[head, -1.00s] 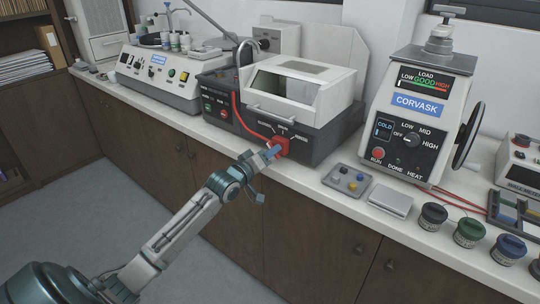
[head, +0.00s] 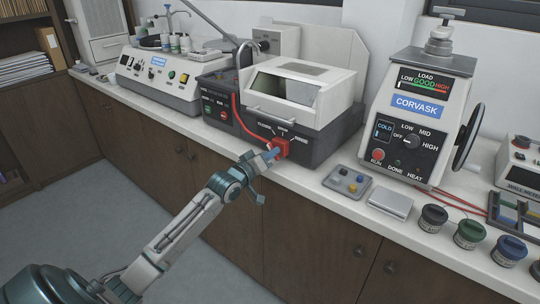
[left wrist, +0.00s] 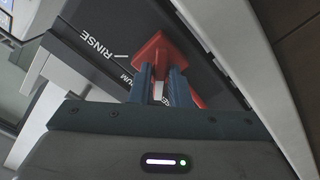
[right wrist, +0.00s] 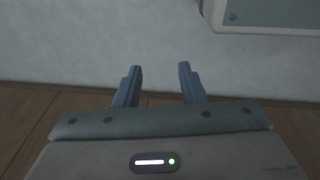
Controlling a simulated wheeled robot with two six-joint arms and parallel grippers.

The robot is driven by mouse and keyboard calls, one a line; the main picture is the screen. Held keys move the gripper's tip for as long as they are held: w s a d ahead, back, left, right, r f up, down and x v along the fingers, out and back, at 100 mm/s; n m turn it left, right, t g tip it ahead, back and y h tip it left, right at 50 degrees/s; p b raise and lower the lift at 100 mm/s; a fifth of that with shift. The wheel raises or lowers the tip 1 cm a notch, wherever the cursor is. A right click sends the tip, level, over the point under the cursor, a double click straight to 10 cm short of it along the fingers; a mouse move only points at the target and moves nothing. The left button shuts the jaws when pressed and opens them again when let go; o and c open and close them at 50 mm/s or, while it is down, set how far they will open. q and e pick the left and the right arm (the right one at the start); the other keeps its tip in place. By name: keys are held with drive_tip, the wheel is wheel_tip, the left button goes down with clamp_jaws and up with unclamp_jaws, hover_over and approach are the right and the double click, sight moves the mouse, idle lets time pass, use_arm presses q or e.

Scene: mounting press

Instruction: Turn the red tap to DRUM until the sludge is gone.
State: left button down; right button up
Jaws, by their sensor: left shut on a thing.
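The red tap (head: 282,147) is on the front of the dark-based machine with a clear-windowed hood (head: 287,92). Labels CLOSED, DRUM and RINSE are printed around it. My left gripper (head: 271,154) is shut on the tap from the front left. In the left wrist view, its blue fingers (left wrist: 161,75) hold the red tap (left wrist: 155,50), with RINSE and part of DRUM readable beside it. I cannot tell exactly which mark the tap points at. I cannot make out any sludge behind the window. My right gripper (right wrist: 158,72) is open and empty, seen only in the right wrist view.
A red hose (head: 238,115) runs down the machine's front to the tap. A white polisher (head: 160,75) is at left. The floor in front is clear.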

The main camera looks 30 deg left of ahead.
use_arm(q)
drive_tip(key=m, duration=0.3)
drive_tip(key=shift+f+b, duration=0.1)
drive_tip(key=shift+b, duration=0.2)
drive_tip(key=shift+m, duration=0.8)
drive_tip(key=shift+m+b, duration=0.75)
drive_tip(key=shift+m, duration=1.05)
use_arm(e)
drive_tip(key=w+r, duration=0.3)
drive_tip(key=r, duration=0.3)
drive_tip(key=shift+a+r, duration=0.3)
drive_tip(key=shift+r, duration=0.1)
use_arm(q)
drive_tip(key=c, duration=1.4)
unclamp_jaws()
drive_tip(key=shift+o, duration=0.2)
